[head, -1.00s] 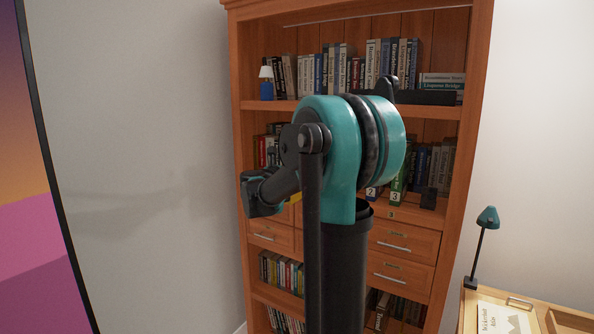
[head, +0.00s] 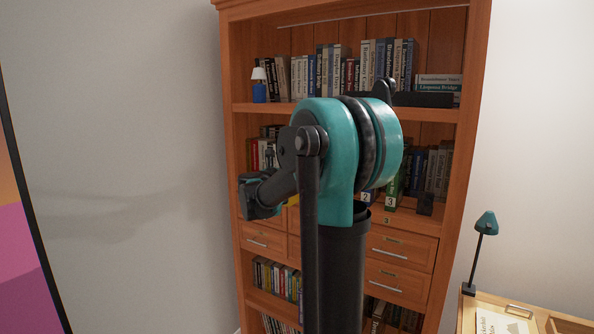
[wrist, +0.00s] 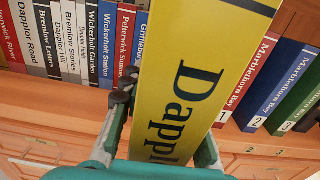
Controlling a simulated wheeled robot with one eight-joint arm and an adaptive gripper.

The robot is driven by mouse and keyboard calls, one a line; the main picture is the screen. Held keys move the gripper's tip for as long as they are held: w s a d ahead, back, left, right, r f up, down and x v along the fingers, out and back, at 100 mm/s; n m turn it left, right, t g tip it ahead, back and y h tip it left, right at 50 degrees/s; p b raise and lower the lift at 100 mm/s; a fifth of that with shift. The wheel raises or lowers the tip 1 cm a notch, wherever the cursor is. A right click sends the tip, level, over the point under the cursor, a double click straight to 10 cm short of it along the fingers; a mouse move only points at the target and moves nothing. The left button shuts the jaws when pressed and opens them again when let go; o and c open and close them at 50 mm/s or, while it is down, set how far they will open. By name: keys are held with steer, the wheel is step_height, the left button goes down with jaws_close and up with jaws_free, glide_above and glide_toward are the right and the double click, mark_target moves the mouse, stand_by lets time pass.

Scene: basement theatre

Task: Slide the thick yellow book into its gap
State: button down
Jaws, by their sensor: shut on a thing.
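The thick yellow book (wrist: 190,85), with dark lettering starting "Dappl", fills the middle of the wrist view. My gripper (wrist: 165,112) is shut on it, one finger on each side. A sliver of yellow shows beside my arm in the head view (head: 293,201).
Blue volume 2 (wrist: 278,88) and green volume 3 (wrist: 295,105) stand right of the red one. Several books fill the row at left, including Pelterwick Summer (wrist: 125,45). The wooden bookcase (head: 478,60) has drawers (head: 400,270) below. A desk lamp (head: 485,225) stands at right.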

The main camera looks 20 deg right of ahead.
steer(key=shift+x, duration=2.9)
steer(key=shift+x, duration=2.65)
steer(key=c, duration=1.1)
jaws_free()
steer(key=shift+o, duration=0.2)
steer(key=v, duration=1.2)
